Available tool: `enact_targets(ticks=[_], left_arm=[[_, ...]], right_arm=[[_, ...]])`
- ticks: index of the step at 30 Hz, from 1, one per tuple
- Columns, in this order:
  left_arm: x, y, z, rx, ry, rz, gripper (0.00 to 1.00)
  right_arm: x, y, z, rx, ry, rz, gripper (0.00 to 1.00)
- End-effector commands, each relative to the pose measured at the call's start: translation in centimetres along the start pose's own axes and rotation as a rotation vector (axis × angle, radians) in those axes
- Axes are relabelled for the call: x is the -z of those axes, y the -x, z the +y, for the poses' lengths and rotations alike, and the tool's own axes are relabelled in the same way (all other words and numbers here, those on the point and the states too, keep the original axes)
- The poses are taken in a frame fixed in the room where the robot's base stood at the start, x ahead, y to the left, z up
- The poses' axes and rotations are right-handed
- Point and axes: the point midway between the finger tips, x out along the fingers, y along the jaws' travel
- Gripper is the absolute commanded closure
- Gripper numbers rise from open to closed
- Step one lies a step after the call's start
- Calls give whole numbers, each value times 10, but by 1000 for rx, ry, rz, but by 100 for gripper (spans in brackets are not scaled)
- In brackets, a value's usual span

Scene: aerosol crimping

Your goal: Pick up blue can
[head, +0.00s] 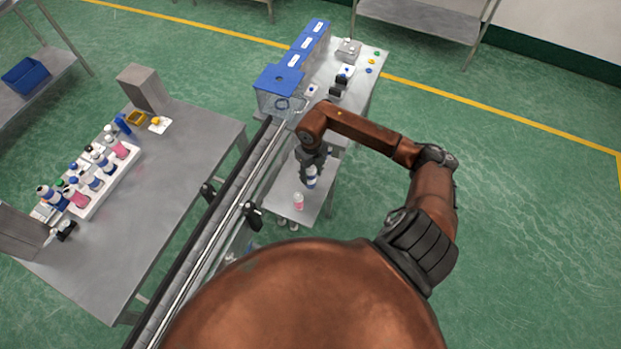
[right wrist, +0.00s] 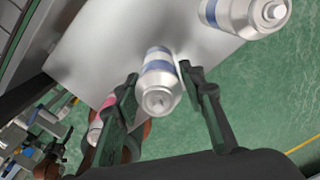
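A white can with a blue band (head: 311,182) is at my right gripper (head: 312,162) over the small grey table. In the right wrist view the same can (right wrist: 158,68) is upright between the fingertips of my right gripper (right wrist: 158,74). A second blue-banded can (right wrist: 235,14) stands at the top right, apart from the fingers. A pink can (head: 298,201) stands nearby; it shows beside the left finger in the wrist view (right wrist: 108,103). My left gripper is not in view.
A conveyor (head: 222,217) runs left of the small table (head: 319,206). A clear box with a blue lid (head: 279,78) stands behind. On the left, a large table (head: 178,185) holds a white tray (head: 103,191) with several bottles. Green floor is free on the right.

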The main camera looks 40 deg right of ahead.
Motion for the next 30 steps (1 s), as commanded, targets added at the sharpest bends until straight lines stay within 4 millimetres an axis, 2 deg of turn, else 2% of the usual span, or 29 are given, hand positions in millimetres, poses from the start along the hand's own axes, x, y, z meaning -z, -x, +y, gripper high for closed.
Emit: enact_targets(ticks=[6, 12, 23, 26, 30], left_arm=[[-11, 0, 1, -1, 3, -14, 57], [-12, 0, 1, -1, 3, -15, 57], [-10, -3, 1, 0, 2, -12, 57], [-9, -8, 1, 0, 2, -10, 57], [-10, -17, 1, -1, 2, -10, 57]], right_arm=[[0, 0, 0, 0, 0, 0, 79], [0, 0, 0, 0, 0, 0, 92], [-1, 6, 0, 0, 1, -2, 92], [-1, 14, -1, 2, 2, -4, 92], [3, 36, 2, 1, 3, -4, 92]])
